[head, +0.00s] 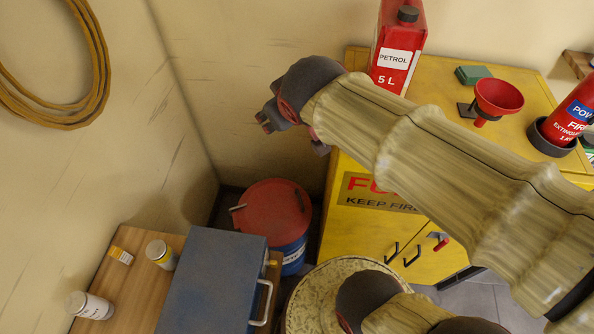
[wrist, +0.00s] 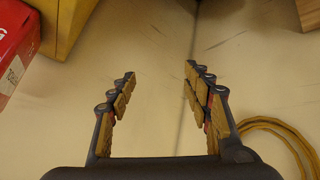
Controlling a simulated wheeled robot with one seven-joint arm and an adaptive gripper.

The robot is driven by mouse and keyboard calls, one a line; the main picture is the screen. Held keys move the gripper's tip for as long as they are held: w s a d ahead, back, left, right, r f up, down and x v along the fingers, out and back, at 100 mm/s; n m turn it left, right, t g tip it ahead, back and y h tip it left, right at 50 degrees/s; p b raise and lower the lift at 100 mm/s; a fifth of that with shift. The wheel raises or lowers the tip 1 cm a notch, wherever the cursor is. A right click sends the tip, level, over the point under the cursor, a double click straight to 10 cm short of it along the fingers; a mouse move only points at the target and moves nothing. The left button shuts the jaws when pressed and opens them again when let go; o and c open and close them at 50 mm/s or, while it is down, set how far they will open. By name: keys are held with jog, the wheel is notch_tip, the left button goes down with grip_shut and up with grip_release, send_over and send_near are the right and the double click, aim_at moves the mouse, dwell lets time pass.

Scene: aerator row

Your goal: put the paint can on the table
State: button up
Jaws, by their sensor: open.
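No thing in view is clearly labelled as paint. My gripper (head: 268,120) is high near the back wall, left of the petrol can and well above and right of the table. In the wrist view my gripper (wrist: 160,70) has its fingers apart, with only bare wall between them.
A blue metal box (head: 212,280) fills much of the table. A red-lidded drum (head: 273,210) stands in the corner. The yellow cabinet (head: 350,240) bears a red petrol can (head: 397,45), funnel (head: 498,97) and extinguisher (head: 570,115). A coiled hose (head: 98,75) hangs on the left wall.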

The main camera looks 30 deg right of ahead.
jog(key=s+a+f+g+y, duration=0.1)
jog(key=s+f, duration=0.1)
jog(key=s, duration=0.4)
jog(key=s+a+f+m+g, duration=0.1)
jog(key=s+a+f, duration=0.1)
jog(key=s, duration=0.4)
jog(key=shift+s+a+f+m+g+y, duration=0.25)
jog(key=shift+s+f+m+g+y, duration=0.05)
jog(key=shift+y, duration=0.1)
notch_tip(320, 180, down, 10)
jog(key=b, duration=0.9)
jog(key=shift+r+b, duration=0.15)
jog(key=shift+b, duration=0.2)
